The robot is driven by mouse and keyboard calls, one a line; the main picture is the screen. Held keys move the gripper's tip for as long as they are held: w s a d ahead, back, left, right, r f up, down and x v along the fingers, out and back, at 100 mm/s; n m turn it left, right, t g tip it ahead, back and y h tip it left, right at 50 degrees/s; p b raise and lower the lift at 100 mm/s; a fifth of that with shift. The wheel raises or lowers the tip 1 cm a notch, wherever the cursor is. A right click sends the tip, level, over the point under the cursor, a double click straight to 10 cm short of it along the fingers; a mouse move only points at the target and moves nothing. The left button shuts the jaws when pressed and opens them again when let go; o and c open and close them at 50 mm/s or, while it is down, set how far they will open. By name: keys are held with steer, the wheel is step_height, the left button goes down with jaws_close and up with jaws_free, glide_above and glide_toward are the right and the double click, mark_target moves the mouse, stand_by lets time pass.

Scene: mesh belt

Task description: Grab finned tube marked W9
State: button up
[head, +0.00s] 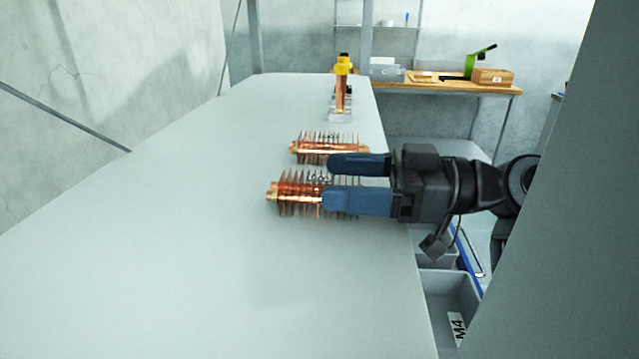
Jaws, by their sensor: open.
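Two copper finned tubes lie on the pale table. The nearer finned tube (290,194) points its bare end left, and its right part is partly hidden by my gripper. The farther finned tube (325,147) lies just behind it. No W9 mark is readable on either, so I cannot tell which is W9. My gripper (326,180) comes in from the right with its blue fingers open and apart. In the picture the fingers overlap the nearer tube's right part, with some fins showing between them. I cannot tell whether they touch it.
An upright copper piece with a yellow top (342,85) stands at the table's far end. Grey bins, one labelled M4 (456,327), sit below the table's right edge. A wooden bench (430,87) with a green tool and boxes is behind. The table's left and front are clear.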

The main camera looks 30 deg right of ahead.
steer(key=shift+x, duration=0.9)
steer(key=c, duration=1.3)
